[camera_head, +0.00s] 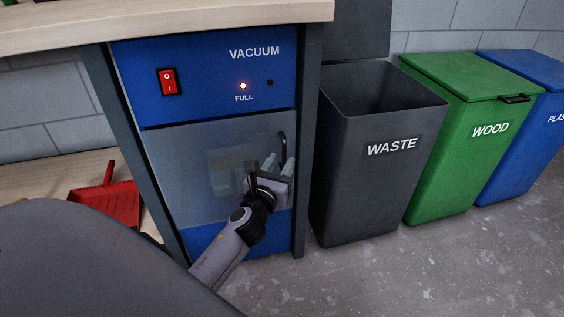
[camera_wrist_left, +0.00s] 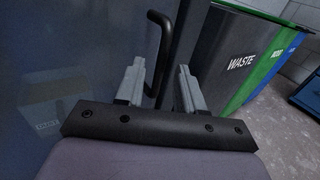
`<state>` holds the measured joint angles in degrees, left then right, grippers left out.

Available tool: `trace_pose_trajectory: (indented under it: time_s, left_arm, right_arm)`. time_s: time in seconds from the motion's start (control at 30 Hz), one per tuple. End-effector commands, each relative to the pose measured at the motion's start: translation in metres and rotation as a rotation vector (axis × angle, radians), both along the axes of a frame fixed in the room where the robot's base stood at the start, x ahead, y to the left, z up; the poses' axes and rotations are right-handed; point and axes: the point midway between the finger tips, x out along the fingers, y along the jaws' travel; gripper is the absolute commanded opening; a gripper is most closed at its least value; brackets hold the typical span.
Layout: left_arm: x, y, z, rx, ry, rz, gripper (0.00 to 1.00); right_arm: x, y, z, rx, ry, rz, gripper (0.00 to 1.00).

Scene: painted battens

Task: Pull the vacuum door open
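The vacuum door (camera_head: 180,170) is a translucent grey panel in the blue cabinet, and it looks closed. Its dark curved handle (camera_head: 283,147) is upright near the door's right edge. In the left wrist view the handle (camera_wrist_left: 163,45) stands between my two fingers, nearer the left one. My left gripper (camera_head: 278,167) is open in front of the door at the handle's lower part; its fingers (camera_wrist_left: 160,82) are apart with a gap on both sides of the handle or nearly so. Contact cannot be told. My right gripper is not in view.
The blue vacuum panel (camera_head: 205,75) has a lit red switch (camera_head: 168,82) and a glowing FULL light (camera_head: 243,86). An open black waste bin (camera_head: 365,185) stands close right of the cabinet, with green (camera_head: 465,150) and blue (camera_head: 520,140) bins beyond. Floor in front is clear.

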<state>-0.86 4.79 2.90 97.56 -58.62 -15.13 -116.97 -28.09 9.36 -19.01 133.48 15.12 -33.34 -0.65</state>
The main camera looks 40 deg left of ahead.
Motion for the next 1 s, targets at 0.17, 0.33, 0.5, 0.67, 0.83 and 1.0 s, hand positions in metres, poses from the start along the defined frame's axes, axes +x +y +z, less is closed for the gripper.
trace_pose_trajectory:
  time_s: [0.17, 0.33, 0.5, 0.67, 0.83, 1.0]
  left_arm:
    - [0.013, 0.004, -0.001, 0.0, 0.0, 0.0, 0.38]
    - [0.017, 0.005, 0.0, -0.001, 0.0, 0.0, 0.38]
    - [0.016, 0.005, 0.0, -0.001, 0.001, 0.0, 0.38]
    - [0.016, 0.005, 0.0, -0.001, 0.001, 0.0, 0.0]
    - [0.016, 0.005, 0.0, -0.001, 0.001, -0.001, 0.0]
    - [0.016, 0.002, 0.0, 0.0, 0.001, -0.016, 0.0]
  right_arm:
    - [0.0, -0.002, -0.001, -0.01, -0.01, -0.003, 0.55]
    - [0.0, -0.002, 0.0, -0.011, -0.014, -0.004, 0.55]
    - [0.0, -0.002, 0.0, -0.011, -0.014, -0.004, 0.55]
    - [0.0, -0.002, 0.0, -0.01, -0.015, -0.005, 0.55]
    - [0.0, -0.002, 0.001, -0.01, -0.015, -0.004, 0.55]
    - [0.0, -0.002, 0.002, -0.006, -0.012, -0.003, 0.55]
